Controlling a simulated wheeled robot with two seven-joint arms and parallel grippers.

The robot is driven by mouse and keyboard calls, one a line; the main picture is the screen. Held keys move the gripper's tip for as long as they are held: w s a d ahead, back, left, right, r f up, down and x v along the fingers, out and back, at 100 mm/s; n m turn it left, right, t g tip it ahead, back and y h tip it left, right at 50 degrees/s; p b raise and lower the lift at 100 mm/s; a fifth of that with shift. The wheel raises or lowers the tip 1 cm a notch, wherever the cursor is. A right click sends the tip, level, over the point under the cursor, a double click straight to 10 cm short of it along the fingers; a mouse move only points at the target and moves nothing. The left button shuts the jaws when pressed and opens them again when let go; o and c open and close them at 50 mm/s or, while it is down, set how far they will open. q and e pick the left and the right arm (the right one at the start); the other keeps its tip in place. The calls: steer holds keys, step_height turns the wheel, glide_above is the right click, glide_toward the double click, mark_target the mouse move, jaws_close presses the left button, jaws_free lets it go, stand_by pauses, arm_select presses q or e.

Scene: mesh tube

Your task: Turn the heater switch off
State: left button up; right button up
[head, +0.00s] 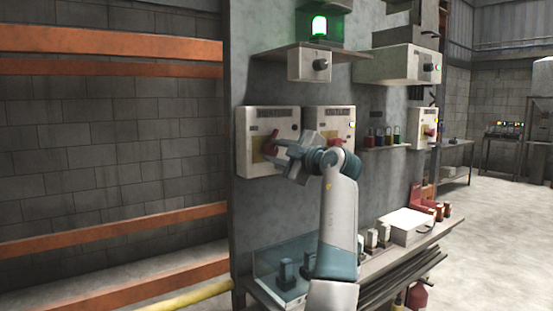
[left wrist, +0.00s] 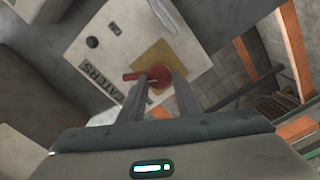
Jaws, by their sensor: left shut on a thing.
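The heater switch box is a pale panel (head: 255,122) on the grey wall, the left one of two side by side. In the left wrist view the panel (left wrist: 118,35) carries a partly hidden label ending in "EATERS" and a yellow plate (left wrist: 178,52). Its red switch handle (left wrist: 133,76) sits on that plate. My left gripper (left wrist: 159,80) is shut on the red handle, with a finger on either side. In the head view my left gripper (head: 275,146) is at the panel's front and partly hides the handle. My right gripper is not in view.
A second box (head: 338,118) with a red handle and a lit yellow lamp stands just right. Above is a shelf with a green lamp (head: 319,27). Below, a bench (head: 385,262) holds a white box (head: 405,226) and small parts. Orange rails (head: 110,45) run along the left wall.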

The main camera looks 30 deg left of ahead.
arm_select(q)
steer(key=n+b, duration=0.2)
steer(key=n, duration=0.1)
steer(key=shift+f+n+b, duration=0.1)
steer(key=shift+n+b, duration=0.2)
steer(key=shift+n, duration=0.2)
steer(key=shift+n+b, duration=0.4)
steer(key=shift+n, duration=0.7)
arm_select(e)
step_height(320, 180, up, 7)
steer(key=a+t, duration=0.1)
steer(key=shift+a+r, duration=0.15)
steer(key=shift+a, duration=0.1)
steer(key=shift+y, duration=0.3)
arm_select(q)
steer(key=o, duration=1.1)
steer(key=shift+c, duration=0.2)
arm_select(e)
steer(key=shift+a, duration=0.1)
